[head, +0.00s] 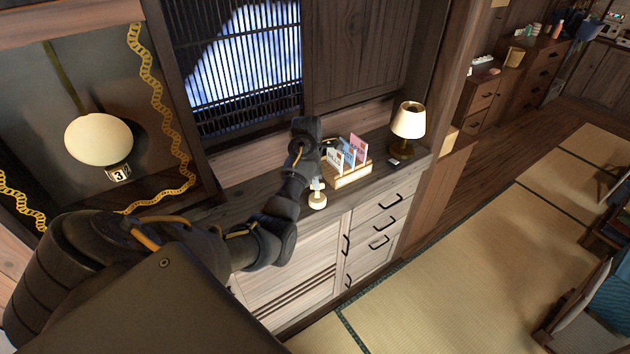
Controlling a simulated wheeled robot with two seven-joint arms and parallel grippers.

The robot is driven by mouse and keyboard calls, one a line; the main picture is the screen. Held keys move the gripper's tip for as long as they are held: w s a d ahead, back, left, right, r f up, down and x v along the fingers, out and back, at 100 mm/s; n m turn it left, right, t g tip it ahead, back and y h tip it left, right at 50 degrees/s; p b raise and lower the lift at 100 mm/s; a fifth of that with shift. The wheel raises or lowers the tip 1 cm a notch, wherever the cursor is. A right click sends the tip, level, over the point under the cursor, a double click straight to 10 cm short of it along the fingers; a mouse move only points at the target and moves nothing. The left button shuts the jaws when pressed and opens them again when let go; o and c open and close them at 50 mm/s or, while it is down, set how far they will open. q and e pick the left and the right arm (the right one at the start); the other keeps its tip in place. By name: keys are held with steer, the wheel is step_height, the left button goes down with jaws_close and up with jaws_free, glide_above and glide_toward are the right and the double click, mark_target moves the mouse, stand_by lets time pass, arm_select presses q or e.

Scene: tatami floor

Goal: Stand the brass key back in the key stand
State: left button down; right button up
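My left arm reaches in from the left over the dark top of the drawer cabinet. My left gripper (322,151) is at its far end, just behind and left of a pale wooden stand (352,176) holding upright white, blue and pink cards. The fingers are too small and dark to tell open or shut. A small cream piece with a round base (317,202) stands at the cabinet's front edge, beside my forearm; I cannot tell if it is the key stand. I cannot make out the brass key. My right gripper is not in view.
A lamp (408,121) with a cream shade stands at the right end of the cabinet (372,226). A small whitish item (394,161) lies near its base. A slatted window (240,65) is behind. Open tatami (460,258) lies to the right.

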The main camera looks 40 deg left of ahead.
arm_select(q)
steer(key=shift+f, duration=1.2)
stand_by(0.6)
steer(key=c, duration=1.5)
jaws_free()
steer(key=shift+c, duration=0.2)
steer(key=shift+r, duration=0.1)
